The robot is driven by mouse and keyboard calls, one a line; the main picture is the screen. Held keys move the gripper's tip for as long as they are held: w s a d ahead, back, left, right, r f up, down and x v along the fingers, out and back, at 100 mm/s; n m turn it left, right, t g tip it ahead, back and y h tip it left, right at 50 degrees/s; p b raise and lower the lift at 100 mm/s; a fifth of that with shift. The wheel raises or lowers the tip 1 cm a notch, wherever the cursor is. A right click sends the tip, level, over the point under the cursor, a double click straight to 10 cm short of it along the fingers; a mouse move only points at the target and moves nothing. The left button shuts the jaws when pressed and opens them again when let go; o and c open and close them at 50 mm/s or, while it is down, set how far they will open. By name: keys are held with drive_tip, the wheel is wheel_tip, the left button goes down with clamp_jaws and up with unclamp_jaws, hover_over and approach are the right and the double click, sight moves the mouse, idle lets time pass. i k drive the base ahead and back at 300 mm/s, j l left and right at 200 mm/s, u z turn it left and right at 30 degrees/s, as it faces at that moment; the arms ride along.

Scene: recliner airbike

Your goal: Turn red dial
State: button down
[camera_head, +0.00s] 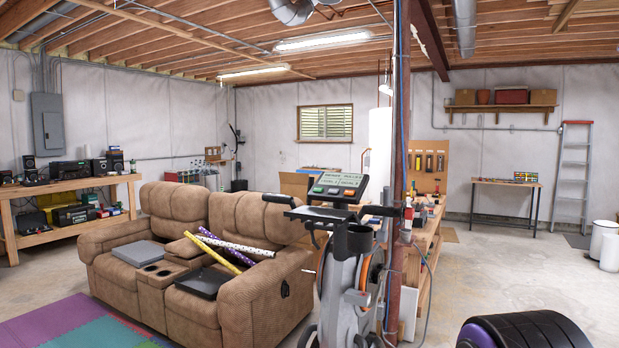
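An exercise airbike (350,270) stands in the middle front, just right of the recliner. Its tilted console (338,188) has a display with green and red-orange marks. A small reddish part (356,297) shows low on the bike's frame. It may be the red dial, but it is too small to tell. My gripper is not in view.
A ribbed black and purple object (530,330) is at the bottom right. The right floor is mostly clear.

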sight(409, 211)
drive_tip(key=i+l, duration=0.15)
drive_tip(key=l, duration=0.25)
drive_tip(key=i+l, duration=0.15)
drive_tip(key=l, duration=0.25)
drive_tip(key=i+l, duration=0.25)
drive_tip(key=i+l+u, duration=0.15)
drive_tip(key=i+l, duration=0.15)
drive_tip(key=l, duration=0.15)
